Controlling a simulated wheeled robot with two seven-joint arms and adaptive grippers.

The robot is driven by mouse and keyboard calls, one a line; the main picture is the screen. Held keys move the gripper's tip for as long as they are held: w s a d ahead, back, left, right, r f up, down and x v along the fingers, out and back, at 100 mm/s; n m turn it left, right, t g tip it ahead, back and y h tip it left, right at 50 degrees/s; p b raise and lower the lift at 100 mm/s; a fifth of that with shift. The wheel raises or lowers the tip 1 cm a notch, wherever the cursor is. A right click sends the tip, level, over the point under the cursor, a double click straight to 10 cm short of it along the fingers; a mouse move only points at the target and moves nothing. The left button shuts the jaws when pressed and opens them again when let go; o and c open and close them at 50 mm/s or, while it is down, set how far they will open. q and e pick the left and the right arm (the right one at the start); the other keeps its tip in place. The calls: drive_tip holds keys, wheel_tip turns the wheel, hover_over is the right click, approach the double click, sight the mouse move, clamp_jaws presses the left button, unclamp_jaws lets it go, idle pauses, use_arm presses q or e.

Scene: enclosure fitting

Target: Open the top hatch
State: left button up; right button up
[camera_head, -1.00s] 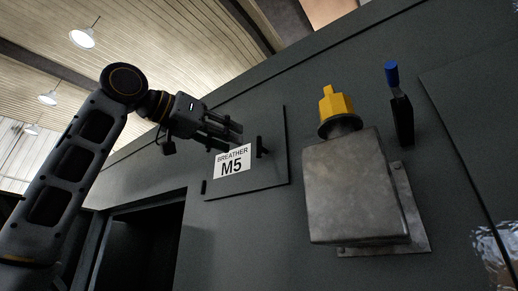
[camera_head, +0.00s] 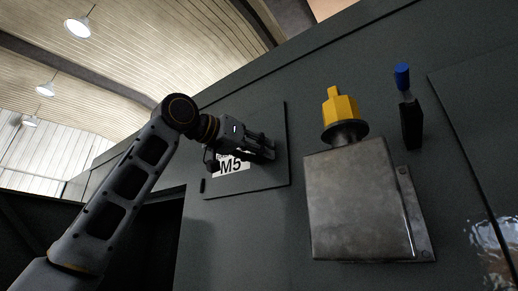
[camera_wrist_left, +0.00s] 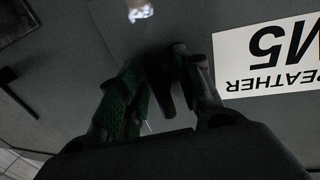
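The hatch (camera_head: 237,118) is a dark square panel, flat against the cabinet wall, with a white label (camera_head: 232,169) ending in "M5". The label also shows upside down in the left wrist view (camera_wrist_left: 280,85). My left gripper (camera_head: 271,149) is at the right side of the hatch, where its small dark handle is, and mostly covers it. In the left wrist view the two fingers (camera_wrist_left: 163,68) stand apart with the dark handle (camera_wrist_left: 163,90) between them. Whether they touch it is unclear. My right gripper is not in view.
A grey metal box (camera_head: 358,205) with a yellow cap (camera_head: 340,105) juts from the wall to the right of the hatch. A dark lever with a blue tip (camera_head: 402,76) stands further right. A dark opening (camera_head: 150,240) lies below the hatch.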

use_arm(q)
clamp_jaws()
idle(0.3)
drive_tip(key=shift+s, duration=0.1)
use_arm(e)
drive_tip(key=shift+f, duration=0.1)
